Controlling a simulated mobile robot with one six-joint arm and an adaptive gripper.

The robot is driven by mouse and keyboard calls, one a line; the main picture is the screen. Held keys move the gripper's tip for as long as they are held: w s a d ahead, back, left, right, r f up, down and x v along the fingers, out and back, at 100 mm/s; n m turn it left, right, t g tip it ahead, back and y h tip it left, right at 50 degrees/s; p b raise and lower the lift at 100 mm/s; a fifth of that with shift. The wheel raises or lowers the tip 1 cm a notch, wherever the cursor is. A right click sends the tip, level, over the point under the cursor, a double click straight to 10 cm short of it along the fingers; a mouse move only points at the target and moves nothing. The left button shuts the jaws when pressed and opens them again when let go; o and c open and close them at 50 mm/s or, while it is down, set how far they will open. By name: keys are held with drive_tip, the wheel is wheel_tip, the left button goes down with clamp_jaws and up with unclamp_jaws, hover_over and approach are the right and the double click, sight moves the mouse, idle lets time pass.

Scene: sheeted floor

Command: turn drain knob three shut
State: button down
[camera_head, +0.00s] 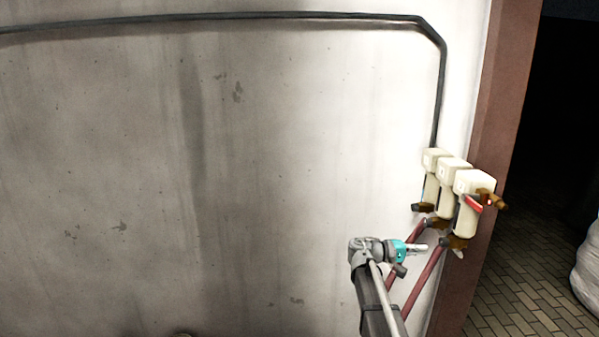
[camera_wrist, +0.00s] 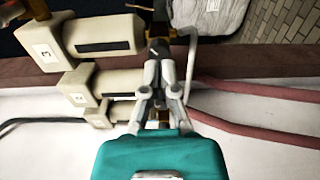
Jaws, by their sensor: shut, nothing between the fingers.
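Three cream filter units hang in a row on the wall. The nearest, unit three (camera_head: 470,205), shows its number 3 in the wrist view (camera_wrist: 105,36). A brown drain fitting (camera_head: 456,242) is at its lower end, with a small pale lever-like piece (camera_head: 459,253), apparently its knob. In the wrist view a pale lever (camera_wrist: 190,65) lies just right of my fingers; whether they touch is unclear. My gripper (camera_head: 424,247) is shut and empty, its fingertips (camera_wrist: 157,48) close to the fitting. The fingers partly hide the fittings behind them.
Red hoses (camera_head: 428,270) run down from the units beside my arm. A red-handled brass valve (camera_head: 476,203) sits on unit three. A brown door frame (camera_head: 490,150) stands close at right. The wall left of my arm is clear.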

sight(442, 244)
drive_tip(key=shift+a+f, duration=0.2)
drive_tip(key=shift+f, duration=0.35)
drive_tip(key=shift+d, duration=0.15)
drive_tip(key=d, duration=0.6)
drive_tip(key=shift+w+d, duration=0.15)
drive_tip(key=shift+d, duration=0.25)
drive_tip(key=shift+w+r, duration=0.25)
idle(1.1)
drive_tip(key=shift+r+p, duration=0.95)
drive_tip(key=shift+r, duration=0.05)
idle(0.8)
drive_tip(key=shift+s+r, duration=0.15)
drive_tip(key=shift+s, duration=0.2)
drive_tip(key=shift+a, duration=0.1)
idle(0.4)
